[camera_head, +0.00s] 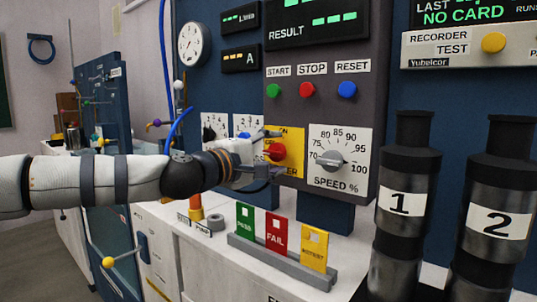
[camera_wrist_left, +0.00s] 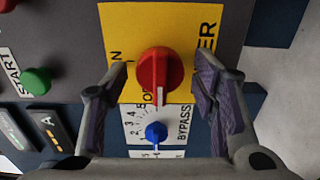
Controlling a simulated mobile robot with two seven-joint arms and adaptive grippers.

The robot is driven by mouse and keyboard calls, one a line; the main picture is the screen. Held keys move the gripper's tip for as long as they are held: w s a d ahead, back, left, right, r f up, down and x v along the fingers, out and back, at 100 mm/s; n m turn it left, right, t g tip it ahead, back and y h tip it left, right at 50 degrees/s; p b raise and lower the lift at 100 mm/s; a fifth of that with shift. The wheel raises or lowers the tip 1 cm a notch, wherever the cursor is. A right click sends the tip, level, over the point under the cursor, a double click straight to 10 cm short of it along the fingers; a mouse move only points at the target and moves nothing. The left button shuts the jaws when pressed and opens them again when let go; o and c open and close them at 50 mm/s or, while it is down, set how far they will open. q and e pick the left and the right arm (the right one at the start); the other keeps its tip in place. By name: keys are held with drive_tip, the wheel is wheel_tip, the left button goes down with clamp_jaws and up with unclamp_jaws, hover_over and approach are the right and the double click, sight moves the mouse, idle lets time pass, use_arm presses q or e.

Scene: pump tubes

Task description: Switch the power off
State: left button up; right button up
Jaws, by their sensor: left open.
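The red power knob (camera_head: 276,152) sits on a yellow plate (camera_head: 297,139) on the grey panel. In the left wrist view the knob (camera_wrist_left: 160,75) stands between the fingers of my left gripper (camera_wrist_left: 163,78), with visible gaps on both sides. Its white mark points down in that view, beside partly hidden letters. Letters of ON show at the plate's upper left and part of POWER at its right. In the head view my left gripper (camera_head: 270,153) is open, reaching around the knob from the left. My right gripper is in neither view.
The speed dial (camera_head: 332,159) is just right of the plate, and a blue bypass knob (camera_wrist_left: 156,133) lies below it in the wrist view. START, STOP and RESET buttons (camera_head: 307,89) are above. A tag stand (camera_head: 280,259) and dark cylinders (camera_head: 402,205) stand below and right.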

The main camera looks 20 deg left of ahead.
use_arm(q)
drive_tip(key=v, duration=1.2)
